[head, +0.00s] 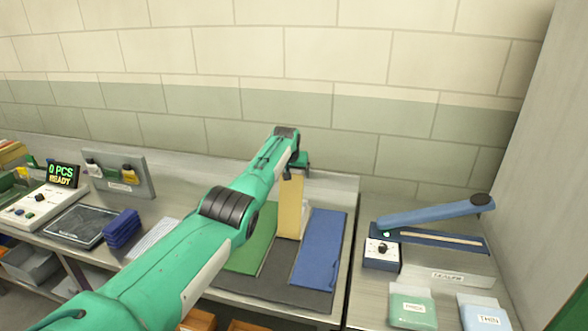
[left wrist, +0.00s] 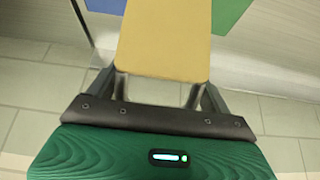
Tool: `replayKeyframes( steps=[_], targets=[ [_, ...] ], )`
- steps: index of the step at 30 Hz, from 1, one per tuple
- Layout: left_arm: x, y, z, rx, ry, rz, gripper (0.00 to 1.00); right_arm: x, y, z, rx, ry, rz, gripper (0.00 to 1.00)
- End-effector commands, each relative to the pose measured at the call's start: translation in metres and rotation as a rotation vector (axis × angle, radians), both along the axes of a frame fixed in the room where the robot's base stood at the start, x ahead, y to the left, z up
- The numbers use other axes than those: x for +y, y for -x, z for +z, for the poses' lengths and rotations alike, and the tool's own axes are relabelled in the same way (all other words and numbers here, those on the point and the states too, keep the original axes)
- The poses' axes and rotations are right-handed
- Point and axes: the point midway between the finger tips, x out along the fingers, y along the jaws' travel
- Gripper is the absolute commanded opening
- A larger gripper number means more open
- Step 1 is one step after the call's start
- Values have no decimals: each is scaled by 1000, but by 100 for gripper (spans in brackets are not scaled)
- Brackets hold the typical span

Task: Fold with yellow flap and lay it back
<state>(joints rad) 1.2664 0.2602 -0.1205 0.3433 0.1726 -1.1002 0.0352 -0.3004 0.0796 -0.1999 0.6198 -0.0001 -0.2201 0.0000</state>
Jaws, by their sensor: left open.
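The yellow flap (head: 290,212) stands up between a green panel (head: 250,242) and a blue panel (head: 320,245) on a dark mat (head: 283,287). My left gripper (head: 292,174) is at the top end of the flap in the head view. In the left wrist view the yellow flap (left wrist: 165,38) spreads ahead of my left gripper (left wrist: 155,92), its near edge by the open fingers. My arm hides part of the green panel. My right gripper is not in view.
A sealer (head: 436,213) with a blue arm stands at the right, with a green packet (head: 412,309) and a light blue packet (head: 484,313) in front. A counter display (head: 62,175), a dark tray (head: 83,226) and folded blue cloths (head: 122,229) sit at the left. A wall closes the back.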

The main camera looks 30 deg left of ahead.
Motion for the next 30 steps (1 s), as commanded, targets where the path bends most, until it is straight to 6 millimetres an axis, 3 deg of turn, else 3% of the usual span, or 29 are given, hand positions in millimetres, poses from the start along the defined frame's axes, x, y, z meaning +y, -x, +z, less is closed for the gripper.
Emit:
replayKeyframes(
  steps=[15,30],
  targets=[
    [-1,1,14,-14,0,-1,82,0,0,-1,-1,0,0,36],
    [-6,27,58,-14,-1,0,82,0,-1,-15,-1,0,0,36]
  ],
)
